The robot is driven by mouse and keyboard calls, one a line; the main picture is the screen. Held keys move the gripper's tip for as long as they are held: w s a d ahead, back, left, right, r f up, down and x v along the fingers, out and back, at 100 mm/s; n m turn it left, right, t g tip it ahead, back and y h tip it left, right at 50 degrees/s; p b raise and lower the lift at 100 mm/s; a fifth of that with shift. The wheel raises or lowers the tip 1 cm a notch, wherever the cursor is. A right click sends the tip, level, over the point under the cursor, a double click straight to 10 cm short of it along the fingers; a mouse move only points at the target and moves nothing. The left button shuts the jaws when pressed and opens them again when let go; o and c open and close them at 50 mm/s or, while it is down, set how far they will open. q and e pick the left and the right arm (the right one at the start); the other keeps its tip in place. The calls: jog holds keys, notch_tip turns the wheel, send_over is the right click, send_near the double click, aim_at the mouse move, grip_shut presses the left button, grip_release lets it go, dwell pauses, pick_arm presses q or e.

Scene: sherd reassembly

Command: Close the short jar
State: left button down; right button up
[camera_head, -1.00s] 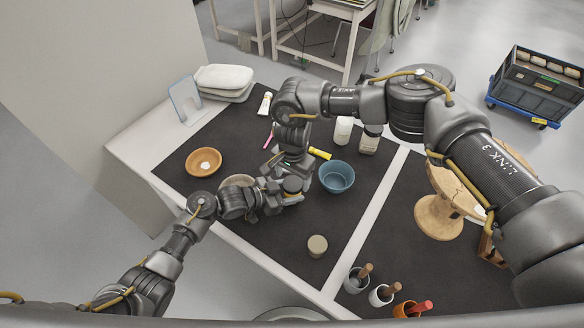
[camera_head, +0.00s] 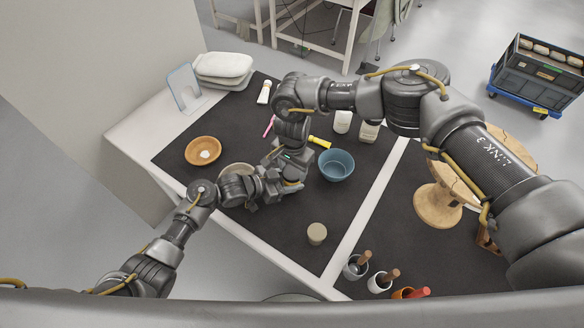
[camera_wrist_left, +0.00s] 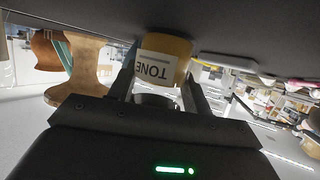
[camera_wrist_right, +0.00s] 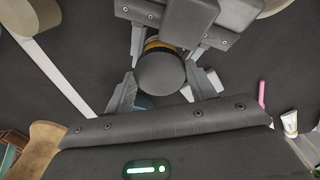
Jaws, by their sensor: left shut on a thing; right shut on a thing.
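The short jar (camera_wrist_left: 180,45) is amber with a white label reading "TONE", upside down in the left wrist view. My left gripper (camera_wrist_left: 158,92) is shut around it. A round dark grey lid (camera_wrist_right: 160,74) is between the fingers of my right gripper (camera_wrist_right: 162,88), which is shut on it. An amber band of the jar (camera_wrist_right: 155,45) shows just past the lid's edge, with my left gripper behind it. I cannot tell whether the lid is fully seated. In the head view my left gripper (camera_head: 272,186) and right gripper (camera_head: 290,174) meet over the mat and mostly hide the jar.
A blue bowl (camera_head: 336,165) is close to the right of my grippers. A beige-topped jar (camera_head: 317,233) stands nearer the front. An orange-brown dish (camera_head: 203,151) is at left. White bottles (camera_head: 342,122) stand behind the bowl. Cups with handled tools (camera_head: 380,283) are at front right.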

jog(key=m, duration=0.2)
jog(key=shift+a+m, duration=0.1)
jog(key=shift+m, duration=0.3)
jog(key=m, duration=1.3)
jog(key=shift+w, duration=0.1)
jog(key=o, duration=1.1)
